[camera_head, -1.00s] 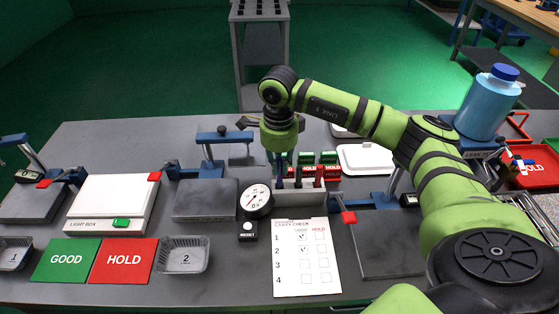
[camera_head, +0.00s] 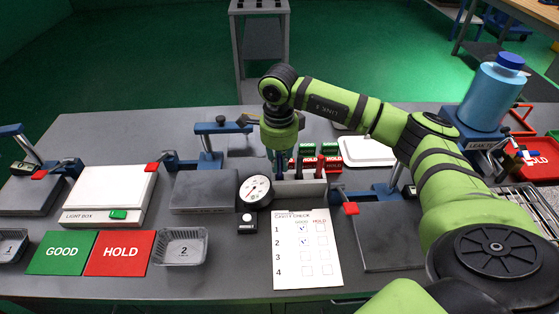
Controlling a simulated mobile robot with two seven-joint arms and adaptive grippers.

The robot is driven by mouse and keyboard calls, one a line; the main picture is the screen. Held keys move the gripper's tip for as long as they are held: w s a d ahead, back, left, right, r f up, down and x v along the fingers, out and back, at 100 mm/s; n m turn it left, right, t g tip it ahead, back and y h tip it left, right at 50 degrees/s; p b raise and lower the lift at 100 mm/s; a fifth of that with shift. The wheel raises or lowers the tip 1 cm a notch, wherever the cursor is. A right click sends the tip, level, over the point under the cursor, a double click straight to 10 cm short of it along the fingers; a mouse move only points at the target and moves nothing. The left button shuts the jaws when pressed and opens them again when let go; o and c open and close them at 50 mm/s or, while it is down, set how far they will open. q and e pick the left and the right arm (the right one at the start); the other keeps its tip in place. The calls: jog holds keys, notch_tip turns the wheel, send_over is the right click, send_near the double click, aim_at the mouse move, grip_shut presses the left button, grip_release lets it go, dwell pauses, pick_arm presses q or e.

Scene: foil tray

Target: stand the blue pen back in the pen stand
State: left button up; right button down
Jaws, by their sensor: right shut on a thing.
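My right gripper (camera_head: 281,151) points down over the left end of the grey pen stand (camera_head: 300,191). It is shut on the blue pen (camera_head: 281,165), which looks upright. The pen's lower end meets the stand's left end in the picture; I cannot tell if it is inside a slot or just behind or above it. A dark pen (camera_head: 291,166) and a red pen (camera_head: 320,166) stand upright in the stand. The fingertips are small and partly dark. My left gripper is out of view.
A dial gauge (camera_head: 256,190) stands close left of the stand, with a check sheet (camera_head: 306,250) in front. Green and red blocks (camera_head: 330,150) sit behind. A light box (camera_head: 110,195) is at left, a blue bottle (camera_head: 492,92) at right.

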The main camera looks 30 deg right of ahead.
jog(key=shift+f, duration=0.3)
jog(key=c, duration=1.2)
grip_release()
jog(key=shift+r, duration=0.1)
jog(key=shift+r+p, duration=1.6)
jog(key=shift+r, duration=1.35)
